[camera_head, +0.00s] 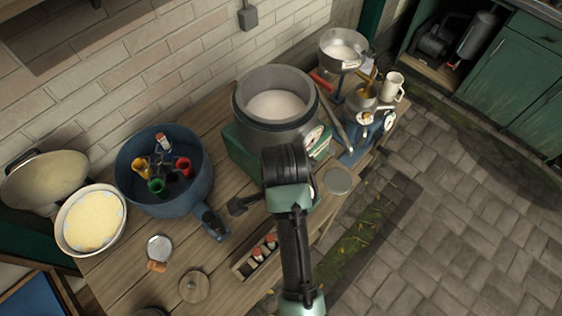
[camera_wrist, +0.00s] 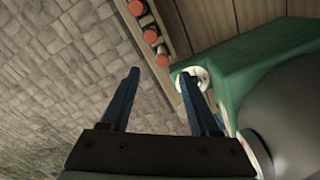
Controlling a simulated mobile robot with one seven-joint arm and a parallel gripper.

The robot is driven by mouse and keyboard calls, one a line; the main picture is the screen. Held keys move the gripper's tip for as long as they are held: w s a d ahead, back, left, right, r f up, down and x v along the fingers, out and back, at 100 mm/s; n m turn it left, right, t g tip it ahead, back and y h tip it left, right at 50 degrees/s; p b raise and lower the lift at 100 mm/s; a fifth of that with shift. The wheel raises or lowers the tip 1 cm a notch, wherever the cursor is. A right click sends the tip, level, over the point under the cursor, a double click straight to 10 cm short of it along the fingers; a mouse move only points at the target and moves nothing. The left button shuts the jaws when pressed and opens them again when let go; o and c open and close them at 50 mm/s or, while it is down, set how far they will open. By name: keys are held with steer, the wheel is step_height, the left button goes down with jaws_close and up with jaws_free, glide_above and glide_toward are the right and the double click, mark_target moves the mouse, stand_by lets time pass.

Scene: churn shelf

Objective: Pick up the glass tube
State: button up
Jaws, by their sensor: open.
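Glass tubes with red-orange caps stand in a narrow wooden rack (camera_head: 239,270). Two of them (camera_head: 257,254) show in the head view. In the wrist view three caps (camera_wrist: 150,35) run in a row along the rack at the top. Another tube (camera_head: 164,142) with a red top and pale label stands in the blue round tub (camera_head: 130,190). My gripper (camera_wrist: 158,72) is open and empty, its two blue fingers apart. In the wrist view the nearest cap appears just beyond and between the fingertips; the height gap cannot be told.
A green scale (camera_head: 238,150) bearing a large grey pot (camera_head: 262,122) stands close to my gripper; the scale also fills the right of the wrist view (camera_wrist: 260,65). A wooden lid (camera_head: 194,286), a bowl of yellow stuff (camera_head: 92,222) and a small jar (camera_head: 160,247) share the bench.

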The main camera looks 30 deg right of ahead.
step_height(320, 180, down, 5)
steer(key=shift+w+f+p, duration=0.1)
steer(key=shift+w+p, duration=0.05)
steer(key=shift+p, duration=0.3)
steer(key=shift+f, duration=0.35)
steer(key=shift+d+f+p, duration=0.15)
steer(key=shift+f+p, duration=0.55)
steer(key=shift+f, duration=1.5)
steer(key=shift+c, duration=0.3)
jaws_close()
